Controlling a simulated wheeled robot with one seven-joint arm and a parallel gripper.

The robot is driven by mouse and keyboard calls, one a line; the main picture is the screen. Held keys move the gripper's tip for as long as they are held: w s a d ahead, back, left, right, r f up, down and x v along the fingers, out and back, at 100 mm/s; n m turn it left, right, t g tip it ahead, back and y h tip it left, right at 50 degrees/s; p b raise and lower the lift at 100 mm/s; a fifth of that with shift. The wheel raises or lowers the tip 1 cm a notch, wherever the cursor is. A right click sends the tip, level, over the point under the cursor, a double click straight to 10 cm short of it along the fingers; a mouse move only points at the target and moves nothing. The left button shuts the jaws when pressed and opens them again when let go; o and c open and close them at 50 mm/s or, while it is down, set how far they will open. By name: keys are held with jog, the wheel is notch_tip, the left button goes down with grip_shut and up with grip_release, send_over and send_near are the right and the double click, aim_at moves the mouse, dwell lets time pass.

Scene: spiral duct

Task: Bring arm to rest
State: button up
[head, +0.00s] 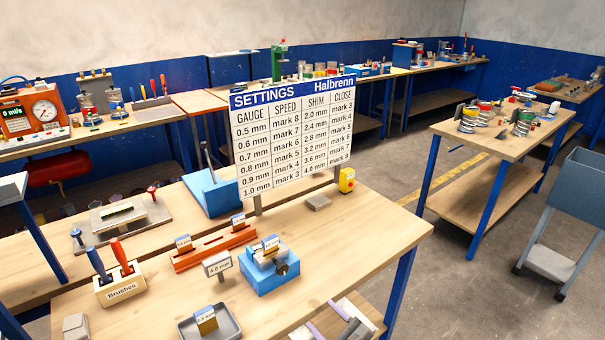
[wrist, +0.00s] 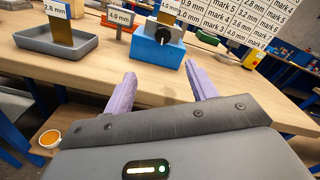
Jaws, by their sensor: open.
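My gripper (wrist: 162,90) shows in the wrist view with its two lilac fingers apart and nothing between them. It is in front of the workbench's front edge, pointing toward the blue block with a black knob (wrist: 158,45). In the head view my gripper (head: 330,327) shows at the bottom, by the bench's front edge, partly cut off by the frame. The blue block (head: 268,272) there carries a tagged shim piece on top. The wooden workbench (head: 350,245) lies beyond my gripper.
A grey tray (head: 232,325) holds a tagged piece. An orange rack (head: 210,250), a Brushes holder (head: 120,288) and a settings board (head: 295,140) stand on the bench. A second bench (head: 490,140) and a grey cart (head: 570,200) are at right, with open floor between.

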jog(key=s+a+f+n+g, duration=0.4)
jog(key=s+f+n+g, duration=0.35)
jog(key=n+g, duration=0.2)
jog(key=s+d+f+n+g+h, duration=0.3)
jog(key=s+d+n+g+h, duration=0.1)
jog(key=d+n, duration=0.15)
jog(key=d+r+n+h, duration=0.3)
jog(key=r+n, duration=0.1)
jog(key=r, duration=0.6)
jog(key=d+r+n+t+h, duration=0.1)
jog(key=d+r+n+h, duration=0.1)
jog(key=r, duration=0.9)
jog(key=shift+w+d+r+n+h, duration=0.25)
jog(key=shift+d+n+h, duration=0.25)
jog(key=shift+n, duration=0.5)
jog(key=shift+a+t, duration=0.1)
jog(key=shift+t, duration=0.15)
